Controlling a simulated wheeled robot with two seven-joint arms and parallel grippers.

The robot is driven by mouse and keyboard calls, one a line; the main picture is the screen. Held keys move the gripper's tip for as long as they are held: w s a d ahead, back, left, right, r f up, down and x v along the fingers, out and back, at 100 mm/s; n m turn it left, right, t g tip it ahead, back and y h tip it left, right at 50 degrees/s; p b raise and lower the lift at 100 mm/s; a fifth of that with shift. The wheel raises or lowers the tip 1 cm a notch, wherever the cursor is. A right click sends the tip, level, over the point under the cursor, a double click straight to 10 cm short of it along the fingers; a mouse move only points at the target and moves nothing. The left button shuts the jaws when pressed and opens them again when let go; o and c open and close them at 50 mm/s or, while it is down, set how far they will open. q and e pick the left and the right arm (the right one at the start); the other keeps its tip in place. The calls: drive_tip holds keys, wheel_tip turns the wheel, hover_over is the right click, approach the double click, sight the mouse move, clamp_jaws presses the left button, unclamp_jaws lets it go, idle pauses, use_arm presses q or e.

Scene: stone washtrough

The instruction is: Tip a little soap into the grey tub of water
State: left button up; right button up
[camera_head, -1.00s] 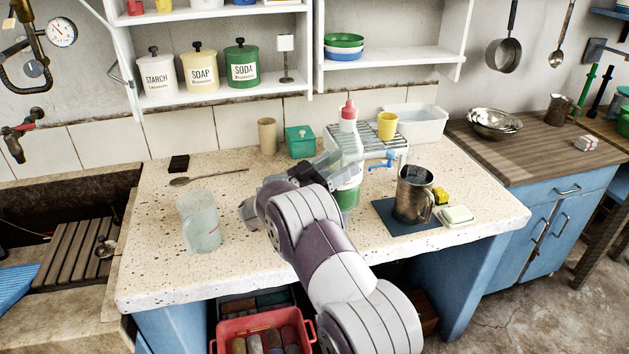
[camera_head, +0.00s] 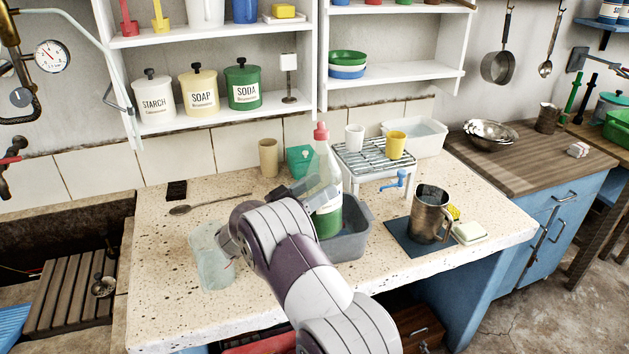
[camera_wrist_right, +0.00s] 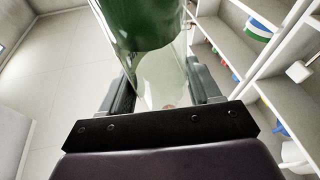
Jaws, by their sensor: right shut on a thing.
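A clear bottle (camera_head: 326,178) with a red cap and green liquid low in it stands almost upright in the head view. My right gripper (camera_head: 312,192) is shut on it, and the wrist view shows the bottle (camera_wrist_right: 160,78) between the two fingers. The grey tub (camera_head: 354,246) sits on the counter just behind and right of the bottle, which hides part of it. I cannot see the water in it, nor whether the bottle's base touches the counter or tub. My left gripper is not in view.
A wire rack (camera_head: 372,160) with two cups is behind the tub. A metal mug (camera_head: 431,215) on a blue mat (camera_head: 401,236) and a soap dish (camera_head: 469,233) are to the right.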

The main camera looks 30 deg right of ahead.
drive_tip(key=shift+s+d+r+n+t+p, duration=0.15)
drive_tip(key=shift+s+n+t+p, duration=0.45)
drive_tip(key=shift+s+n+p, duration=0.9)
drive_tip(key=shift+w, duration=0.25)
drive_tip(key=shift+s+n+p, duration=0.3)
drive_tip(key=shift+p, duration=0.7)
drive_tip(key=shift+s+a+f+n+t+y+p, duration=0.15)
drive_tip(key=shift+s+n+t+p, duration=0.1)
drive_tip(key=shift+s+n+p, duration=0.3)
drive_tip(key=shift+s+a+f+n+t+y+p, duration=0.15)
drive_tip(key=shift+s+n+t+p, duration=0.15)
drive_tip(key=shift+p, duration=0.35)
drive_tip(key=shift+w+d, duration=0.1)
